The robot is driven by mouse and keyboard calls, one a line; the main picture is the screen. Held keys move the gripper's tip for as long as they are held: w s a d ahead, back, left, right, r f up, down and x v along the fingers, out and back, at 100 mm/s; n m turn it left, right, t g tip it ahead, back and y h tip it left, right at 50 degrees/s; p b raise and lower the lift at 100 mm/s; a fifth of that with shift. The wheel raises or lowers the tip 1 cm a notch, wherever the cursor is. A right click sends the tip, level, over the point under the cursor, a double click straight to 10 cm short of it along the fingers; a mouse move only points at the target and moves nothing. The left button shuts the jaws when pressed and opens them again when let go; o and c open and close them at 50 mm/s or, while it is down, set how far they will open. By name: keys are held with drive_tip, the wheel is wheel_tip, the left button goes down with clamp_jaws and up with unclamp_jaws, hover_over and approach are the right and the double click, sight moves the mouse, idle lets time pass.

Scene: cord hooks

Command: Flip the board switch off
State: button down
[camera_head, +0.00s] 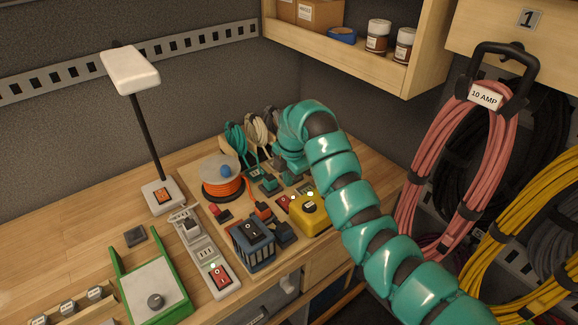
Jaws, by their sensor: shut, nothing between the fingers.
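A long pale grey socket board (200,248) lies on the wooden bench, left of the blue box. A red rocker switch (220,275) sits at its near end, with a small white light spot beside it. Which way the rocker is tipped is too small to tell. A grey plug or adapter sits at the board's far end. My teal arm reaches in from the lower right and bends down at the back of the bench. My gripper (280,181) is there, shut and empty, behind the yellow box and well apart from the red switch. Its fingertips are hard to make out among the plugs.
A blue box (253,240) with a black rocker and a yellow box (309,212) stand right of the board. A green tray (155,288) and a white lamp (131,70) are left. Behind are an orange cable reel (222,178) and hanging cords. Bare bench lies far left.

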sight(285, 199)
drive_tip(key=f+p, duration=0.1)
drive_tip(key=f, duration=0.1)
drive_tip(key=f+p, duration=0.1)
drive_tip(key=f, duration=0.1)
drive_tip(key=f+p, duration=0.1)
drive_tip(key=f, duration=0.1)
drive_tip(key=shift+w+a+f, duration=0.25)
drive_tip(key=shift+w+f, duration=0.1)
drive_tip(key=shift+w, duration=0.05)
drive_tip(key=shift+f, duration=0.2)
